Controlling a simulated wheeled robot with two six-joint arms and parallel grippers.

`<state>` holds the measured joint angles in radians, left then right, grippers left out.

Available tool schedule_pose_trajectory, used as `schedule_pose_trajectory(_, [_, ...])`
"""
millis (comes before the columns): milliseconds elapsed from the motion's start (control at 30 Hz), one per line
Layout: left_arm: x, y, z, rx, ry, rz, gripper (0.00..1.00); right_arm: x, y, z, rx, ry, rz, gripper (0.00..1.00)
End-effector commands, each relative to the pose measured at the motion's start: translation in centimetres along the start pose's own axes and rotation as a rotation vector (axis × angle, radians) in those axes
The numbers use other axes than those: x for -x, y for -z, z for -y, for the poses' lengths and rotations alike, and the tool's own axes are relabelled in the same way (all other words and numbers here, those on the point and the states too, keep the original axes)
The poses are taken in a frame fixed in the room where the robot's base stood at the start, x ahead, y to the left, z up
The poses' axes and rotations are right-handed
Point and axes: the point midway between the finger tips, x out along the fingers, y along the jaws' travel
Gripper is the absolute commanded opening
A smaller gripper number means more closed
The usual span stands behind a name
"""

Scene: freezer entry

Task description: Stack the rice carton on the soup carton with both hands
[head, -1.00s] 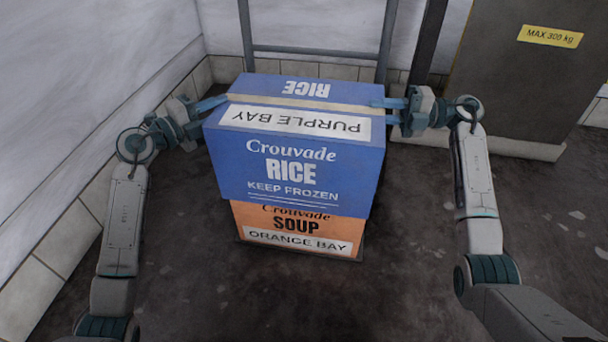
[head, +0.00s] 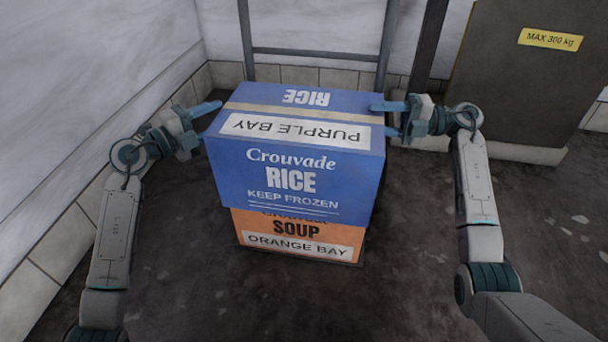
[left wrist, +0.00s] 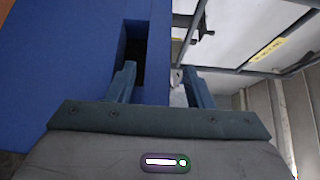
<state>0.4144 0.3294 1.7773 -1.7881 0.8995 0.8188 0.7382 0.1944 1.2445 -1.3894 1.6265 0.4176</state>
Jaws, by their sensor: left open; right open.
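The blue rice carton (head: 290,172) sits on top of the orange soup carton (head: 297,236) in the head view. The soup carton's upper part is hidden behind the rice carton. My left gripper (head: 207,122) is open at the left side of the rice carton, near its upper edge. In the left wrist view the fingers (left wrist: 158,85) stand apart, one overlapping a dark opening in the blue carton side (left wrist: 75,65), the other outside it. My right gripper (head: 388,118) is open at the carton's right side; whether its fingers touch the carton I cannot tell.
A grey metal frame (head: 318,53) stands behind the cartons. A dark cabinet with a yellow MAX 300 kg label (head: 550,39) stands at the back right. A white wall with tiles (head: 85,215) runs along the left. The floor in front is clear.

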Motion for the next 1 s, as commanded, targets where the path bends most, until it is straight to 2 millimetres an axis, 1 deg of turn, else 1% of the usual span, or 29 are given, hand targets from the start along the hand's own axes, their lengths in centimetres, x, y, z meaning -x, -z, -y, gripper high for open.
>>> schedule_pose_trajectory(33, [0.9, 0.0, -0.1, -0.003, -0.004, 0.001, 0.47, 0.0, 0.0, 0.0, 0.0, 0.0, 0.0, 0.47])
schedule_pose_trajectory(300, [5.8, 0.0, -0.2, -0.003, -0.007, 0.001, 0.47, 0.0, 0.0, 0.0, 0.0, 0.0, 0.0, 0.47])
schedule_pose_trajectory(500, [8.7, 0.0, -0.1, -0.003, -0.006, 0.0, 0.47, 0.0, 0.0, 0.0, 0.0, 0.0, 0.0, 0.47])
schedule_pose_trajectory(700, [10.3, 0.0, -0.1, -0.001, -0.003, 0.001, 0.47, 0.0, 0.0, 0.0, 0.0, 0.0, 0.0, 0.47])
schedule_pose_trajectory(833, [10.6, 0.0, -0.1, 0.0, -0.002, 0.0, 0.47, 0.2, 0.0, 0.0, 0.0, 0.0, 0.0, 0.47])
schedule_pose_trajectory(933, [10.7, 0.0, 0.0, 0.0, -0.001, 0.0, 0.47, 1.2, 0.0, 0.0, -0.001, 0.002, 0.001, 0.47])
schedule_pose_trajectory(1000, [10.7, 0.0, 0.0, 0.0, -0.001, 0.0, 0.47, 2.4, 0.0, 0.1, -0.001, 0.003, 0.002, 0.47])
